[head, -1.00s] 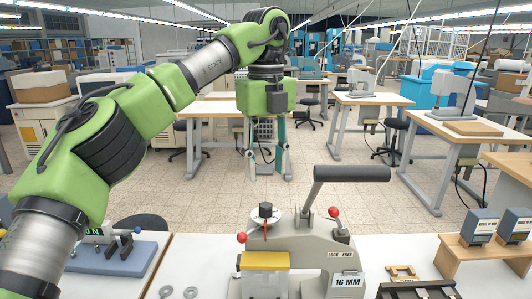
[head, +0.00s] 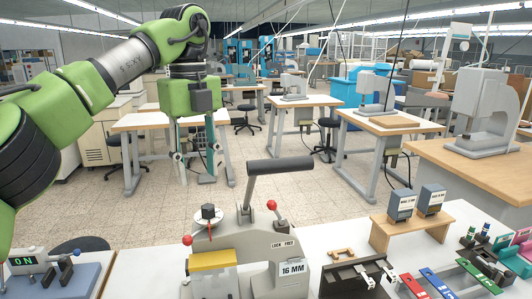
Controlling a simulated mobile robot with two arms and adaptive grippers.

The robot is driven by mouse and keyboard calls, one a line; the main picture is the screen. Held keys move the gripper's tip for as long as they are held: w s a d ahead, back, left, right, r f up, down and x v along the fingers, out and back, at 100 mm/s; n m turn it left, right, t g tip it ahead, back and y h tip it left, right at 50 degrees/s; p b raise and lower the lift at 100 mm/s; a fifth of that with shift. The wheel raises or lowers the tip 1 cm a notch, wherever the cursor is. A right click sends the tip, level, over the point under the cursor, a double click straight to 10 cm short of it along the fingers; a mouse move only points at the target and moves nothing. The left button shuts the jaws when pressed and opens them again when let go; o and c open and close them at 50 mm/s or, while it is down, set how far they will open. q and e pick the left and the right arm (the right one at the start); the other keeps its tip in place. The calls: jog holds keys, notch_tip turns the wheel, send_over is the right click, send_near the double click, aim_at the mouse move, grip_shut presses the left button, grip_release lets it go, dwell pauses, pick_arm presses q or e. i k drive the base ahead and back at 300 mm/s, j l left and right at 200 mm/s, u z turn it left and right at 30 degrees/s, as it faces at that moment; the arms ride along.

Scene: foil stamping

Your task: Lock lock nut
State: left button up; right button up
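The grey stamping press (head: 235,255) stands on the white bench at the front, with a dark lever handle (head: 280,165) on top. A small black block-like nut or knob (head: 208,211) sits on a round white dial at its upper left; I cannot tell for sure that it is the lock nut. A red-ball lever (head: 272,205) stands behind a "LOCK FREE" label (head: 283,245). My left gripper (head: 197,178) hangs in the air, pointing down, in the picture above the dial. Its fingers are apart and nothing shows between them. My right gripper is out of view.
A device marked "ON" (head: 50,278) stands at the left. Right of the press are a black fixture (head: 355,280), a wooden stand (head: 412,228) with two grey blocks, and coloured strips (head: 437,283). The raised lever handle stands right of my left gripper in the picture.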

aim_at(187, 241)
jog(key=k, duration=1.3)
